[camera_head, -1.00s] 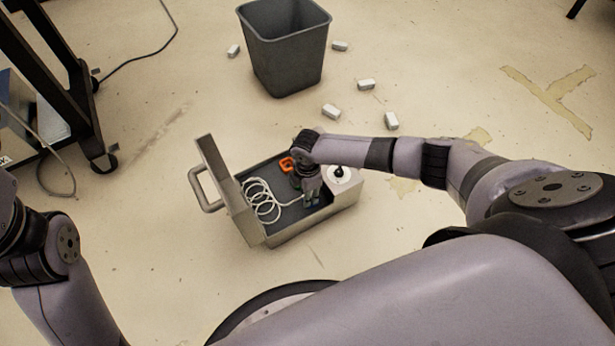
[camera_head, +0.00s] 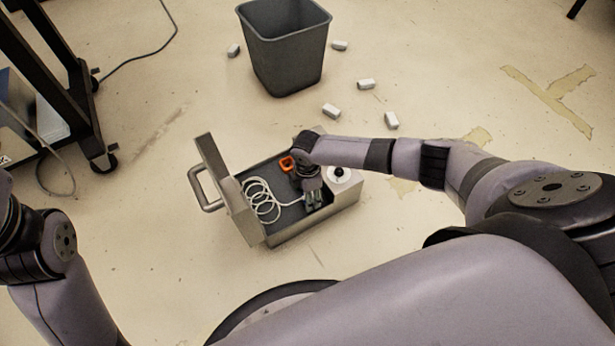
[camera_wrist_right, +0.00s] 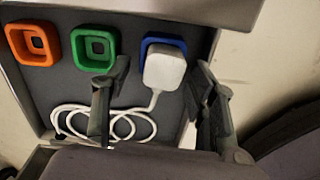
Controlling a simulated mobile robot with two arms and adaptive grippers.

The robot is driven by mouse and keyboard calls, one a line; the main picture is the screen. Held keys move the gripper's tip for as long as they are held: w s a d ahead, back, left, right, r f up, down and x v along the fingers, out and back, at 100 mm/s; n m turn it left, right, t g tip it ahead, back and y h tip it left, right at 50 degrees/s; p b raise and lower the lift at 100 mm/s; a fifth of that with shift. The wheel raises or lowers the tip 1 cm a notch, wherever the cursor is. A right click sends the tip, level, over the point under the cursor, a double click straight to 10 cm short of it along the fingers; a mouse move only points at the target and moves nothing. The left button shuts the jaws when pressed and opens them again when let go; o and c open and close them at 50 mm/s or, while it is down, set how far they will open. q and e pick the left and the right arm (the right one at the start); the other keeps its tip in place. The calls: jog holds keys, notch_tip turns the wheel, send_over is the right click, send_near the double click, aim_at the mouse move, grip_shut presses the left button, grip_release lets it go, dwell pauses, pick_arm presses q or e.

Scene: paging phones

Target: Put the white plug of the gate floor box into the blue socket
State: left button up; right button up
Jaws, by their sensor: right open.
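The grey floor box (camera_head: 315,228) stands open on the floor with its lid up at the left. In the right wrist view, the white plug (camera_wrist_right: 164,68) sits over the blue socket (camera_wrist_right: 162,41), covering most of it, and looks seated in it. How deep it sits is hard to tell. Its white cord (camera_wrist_right: 125,120) trails in coils; they also show in the head view (camera_head: 262,203). My right gripper (camera_head: 314,205) is inside the box, its fingers open on either side of the plug, apart from it in the wrist view (camera_wrist_right: 160,92). My left arm shows at the left, its gripper out of view.
The orange socket (camera_wrist_right: 33,43) and green socket (camera_wrist_right: 94,48) are empty beside the blue one. A grey bin (camera_head: 286,50) and several white blocks (camera_head: 366,84) lie beyond. A black wheeled cart (camera_head: 85,120) stands left.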

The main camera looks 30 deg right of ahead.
jog(key=shift+r, duration=0.1)
notch_tip(320, 180, up, 12)
dwell(0.5)
dwell(0.6)
